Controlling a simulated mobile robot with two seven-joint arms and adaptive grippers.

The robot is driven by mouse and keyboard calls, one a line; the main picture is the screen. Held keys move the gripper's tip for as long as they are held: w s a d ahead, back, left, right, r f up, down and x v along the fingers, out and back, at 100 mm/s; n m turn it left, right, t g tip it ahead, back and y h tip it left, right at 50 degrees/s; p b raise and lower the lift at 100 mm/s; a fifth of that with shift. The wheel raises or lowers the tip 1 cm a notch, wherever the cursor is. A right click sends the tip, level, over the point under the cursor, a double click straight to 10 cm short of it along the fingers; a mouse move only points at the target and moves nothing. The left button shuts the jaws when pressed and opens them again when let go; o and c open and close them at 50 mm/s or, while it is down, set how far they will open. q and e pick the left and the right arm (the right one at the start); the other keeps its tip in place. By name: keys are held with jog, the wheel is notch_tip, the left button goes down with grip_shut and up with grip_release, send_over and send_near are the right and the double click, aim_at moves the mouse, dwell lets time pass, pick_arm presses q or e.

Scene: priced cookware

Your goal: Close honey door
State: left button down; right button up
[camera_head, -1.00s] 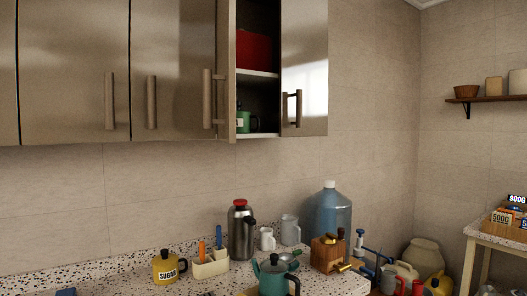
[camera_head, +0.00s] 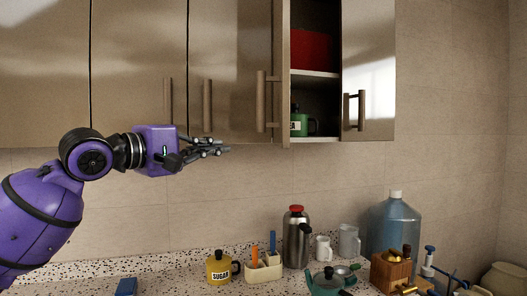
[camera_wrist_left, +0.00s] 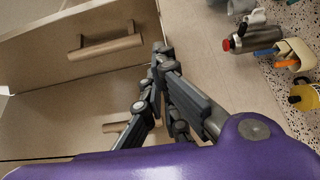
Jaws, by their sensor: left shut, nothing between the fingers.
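The wall cabinet stands open between two metal doors. The door to the left of the opening (camera_head: 243,60) has a wooden handle (camera_head: 261,100), and the door to the right (camera_head: 372,60) has another handle (camera_head: 353,110). No honey label is readable on any door. Inside are a red container (camera_head: 311,50) above and a green labelled mug (camera_head: 299,123) below. My left gripper (camera_head: 227,149) is shut and empty, near the cabinet's lower edge and left of the opening. In the left wrist view its fingertips (camera_wrist_left: 162,52) are close together beside a cabinet panel with handles. My right gripper is not in view.
More doors with upright handles (camera_head: 208,105) lie left of the opening. The wall between cabinet and counter is bare.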

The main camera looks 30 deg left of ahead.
pick_arm(q)
jog(key=w+d+b, duration=0.3)
jog(key=w+d, duration=0.2)
jog(key=w, duration=0.7)
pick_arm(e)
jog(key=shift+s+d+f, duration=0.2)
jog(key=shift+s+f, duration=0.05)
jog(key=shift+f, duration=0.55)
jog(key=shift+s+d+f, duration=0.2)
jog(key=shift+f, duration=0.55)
pick_arm(q)
jog(key=shift+w, duration=0.1)
